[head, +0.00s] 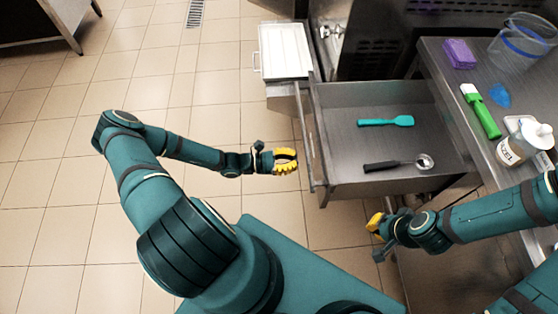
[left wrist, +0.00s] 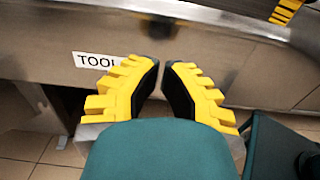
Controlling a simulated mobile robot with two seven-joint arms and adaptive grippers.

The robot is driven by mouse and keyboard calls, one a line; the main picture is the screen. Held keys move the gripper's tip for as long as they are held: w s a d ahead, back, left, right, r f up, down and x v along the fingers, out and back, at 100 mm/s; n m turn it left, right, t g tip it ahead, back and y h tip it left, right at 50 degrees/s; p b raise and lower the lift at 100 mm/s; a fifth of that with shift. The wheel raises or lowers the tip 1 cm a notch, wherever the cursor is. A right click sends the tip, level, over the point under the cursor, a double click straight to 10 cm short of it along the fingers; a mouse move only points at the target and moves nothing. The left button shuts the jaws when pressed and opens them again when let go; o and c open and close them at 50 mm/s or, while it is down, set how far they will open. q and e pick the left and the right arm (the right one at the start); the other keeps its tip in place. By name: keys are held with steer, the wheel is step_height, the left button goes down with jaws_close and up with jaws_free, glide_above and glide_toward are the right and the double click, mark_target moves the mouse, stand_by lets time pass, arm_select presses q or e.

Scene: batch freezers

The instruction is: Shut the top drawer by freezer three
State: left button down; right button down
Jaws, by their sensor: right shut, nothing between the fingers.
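The top drawer (head: 345,183) is a grey metal drawer pulled open, with a long bar handle (head: 308,140) along its left-hand front. A turquoise spatula (head: 385,122) and a dark-handled scoop (head: 398,164) lie inside. My left gripper (head: 286,161) is just left of the handle; contact cannot be told. In the left wrist view, its yellow fingers (left wrist: 164,68) are partly open with a narrow empty gap, facing the drawer front (left wrist: 40,60) and its TOOL label (left wrist: 95,60). My right gripper (head: 375,224) is shut and empty, below the drawer's near side.
A steel counter (head: 445,72) at right holds a purple block (head: 459,53), a green-handled tool (head: 481,111), a clear tub (head: 522,40) and a labelled white bottle (head: 525,143). The tiled floor (head: 150,70) at left is clear.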

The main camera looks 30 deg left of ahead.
mark_target(317, 158)
arm_select(q)
steer(key=x, duration=0.6)
steer(key=shift+b, duration=0.3)
arm_select(e)
steer(key=shift+w+f, duration=0.1)
steer(key=shift+f, duration=0.3)
arm_select(q)
steer(key=shift+w, duration=0.1)
